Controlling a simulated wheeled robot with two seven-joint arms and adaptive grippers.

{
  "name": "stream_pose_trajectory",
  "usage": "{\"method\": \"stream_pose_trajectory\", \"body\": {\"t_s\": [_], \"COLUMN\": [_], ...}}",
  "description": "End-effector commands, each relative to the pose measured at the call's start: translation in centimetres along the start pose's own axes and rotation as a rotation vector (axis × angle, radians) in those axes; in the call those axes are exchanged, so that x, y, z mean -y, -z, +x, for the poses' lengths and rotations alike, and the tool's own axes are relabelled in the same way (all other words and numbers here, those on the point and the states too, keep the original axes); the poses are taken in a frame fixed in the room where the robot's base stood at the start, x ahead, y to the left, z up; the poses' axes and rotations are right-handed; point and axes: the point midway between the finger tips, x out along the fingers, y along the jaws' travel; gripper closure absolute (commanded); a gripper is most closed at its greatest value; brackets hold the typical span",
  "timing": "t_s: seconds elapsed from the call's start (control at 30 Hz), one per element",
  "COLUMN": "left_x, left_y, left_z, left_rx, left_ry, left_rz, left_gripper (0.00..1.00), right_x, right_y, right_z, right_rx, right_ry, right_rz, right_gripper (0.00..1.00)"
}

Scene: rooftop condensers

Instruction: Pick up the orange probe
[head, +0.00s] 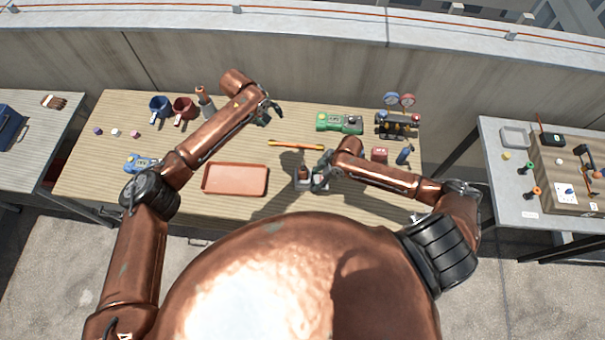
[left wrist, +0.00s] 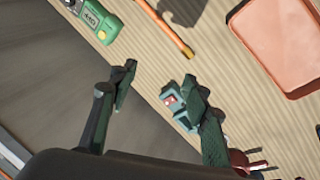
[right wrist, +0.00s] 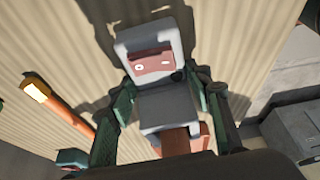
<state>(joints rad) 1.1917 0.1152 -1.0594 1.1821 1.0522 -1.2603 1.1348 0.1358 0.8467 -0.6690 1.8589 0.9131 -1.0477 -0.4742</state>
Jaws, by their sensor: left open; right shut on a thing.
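The orange probe (head: 295,144), a thin rod with yellowish ends, lies flat on the middle of the wooden bench. It also shows in the left wrist view (left wrist: 165,27) and the right wrist view (right wrist: 58,106), apart from both grippers. My right gripper (head: 320,172) is shut on a grey block (right wrist: 152,62) with a reddish-brown panel, just nearer to me than the probe. My left gripper (head: 267,112) is open, left of and beyond the probe. A small teal object (left wrist: 174,104) with a red spot shows beside one left finger, partly hidden; I cannot tell whether they touch.
A red tray (head: 235,193) lies left of the grey block. A green meter (head: 340,122) and a gauge set (head: 398,124) stand at the back right. Side tables flank the bench.

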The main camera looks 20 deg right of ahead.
Motion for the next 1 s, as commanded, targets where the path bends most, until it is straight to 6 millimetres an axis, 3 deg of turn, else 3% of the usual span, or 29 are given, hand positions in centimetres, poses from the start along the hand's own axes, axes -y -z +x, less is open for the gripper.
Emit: {"method": "stream_pose_trajectory", "body": {"t_s": [0.03, 0.1, 0.2, 0.33, 0.5, 0.8, 1.0], "left_x": [-2.8, -4.8, -5.9, -5.8, -5.1, -3.6, -3.1], "left_y": [-3.2, -7.3, -12.0, -15.7, -17.6, -18.5, -18.7], "left_z": [0.0, 0.3, 0.5, 0.7, 1.6, 6.1, 7.3], "left_rx": [0.042, 0.098, 0.153, 0.191, 0.206, 0.206, 0.206], "left_ry": [0.033, 0.093, 0.181, 0.269, 0.317, 0.315, 0.313], "left_rz": [0.039, 0.068, 0.095, 0.112, 0.116, 0.116, 0.116], "left_gripper": [0.56, 0.56, 0.56, 0.56, 0.56, 0.56, 0.56], "right_x": [-0.1, -0.1, -0.1, -0.1, 0.0, 0.0, 0.1], "right_y": [-0.5, -0.5, -0.5, -0.5, -0.5, -0.4, -0.4], "right_z": [0.1, 0.1, 0.1, 0.1, 0.1, 0.1, 0.1], "right_rx": [0.009, 0.009, 0.009, 0.009, 0.009, 0.008, 0.007], "right_ry": [-0.001, -0.001, -0.001, 0.0, 0.0, 0.001, 0.002], "right_rz": [0.002, 0.002, 0.001, 0.001, 0.001, 0.001, 0.001], "right_gripper": [0.86, 0.86, 0.86, 0.86, 0.86, 0.86, 0.86]}}
